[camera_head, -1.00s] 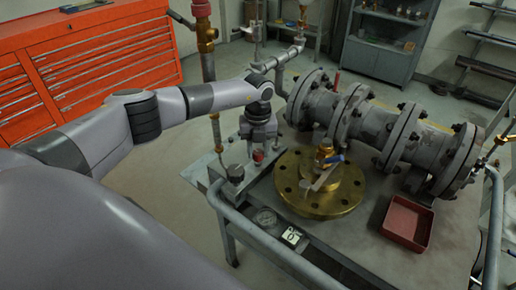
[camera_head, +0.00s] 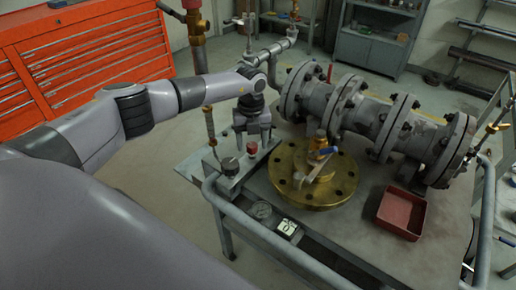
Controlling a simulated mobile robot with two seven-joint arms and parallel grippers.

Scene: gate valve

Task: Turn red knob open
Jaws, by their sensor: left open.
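The small red knob (camera_head: 251,148) sits on a grey block with fittings at the left part of the metal table. My left gripper (camera_head: 252,136) points down just behind and above the knob. Its two fingers are apart, and I see no object held between them. I cannot tell whether a finger touches the knob. My right gripper is not in view.
A brass flange (camera_head: 345,185) with a blue-handled valve lies right of the knob. A large flanged grey pipe (camera_head: 370,115) crosses behind it. A red tray (camera_head: 402,214) stands on the right of the table. A grey rail (camera_head: 262,232) runs along the front edge.

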